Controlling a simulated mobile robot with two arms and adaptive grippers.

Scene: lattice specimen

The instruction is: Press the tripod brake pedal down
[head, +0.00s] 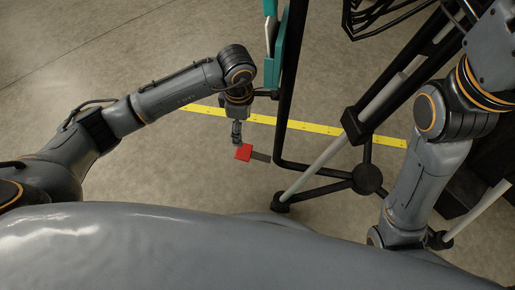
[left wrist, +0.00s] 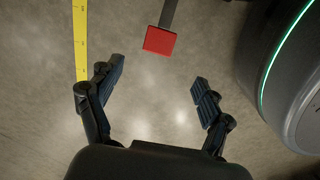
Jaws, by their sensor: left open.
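The brake pedal (head: 243,152) is a small red plate at the end of a flat dark bar (head: 261,157) low beside the tripod (head: 367,178). In the left wrist view the red pedal (left wrist: 159,40) lies beyond the fingertips, near the top centre, with its bar running up out of the picture. My left gripper (head: 237,138) points down just above the pedal in the head view. Its two fingers (left wrist: 157,76) are spread apart with only floor between them. Whether a finger touches the pedal cannot be told, but a gap shows. My right gripper is out of the picture.
A yellow marked strip (head: 318,127) runs across the concrete floor behind the pedal. A black upright post (head: 289,80) with a teal part (head: 272,45) stands close to my left wrist. Tripod legs and black cables (head: 375,15) fill the right. Floor left of the pedal is clear.

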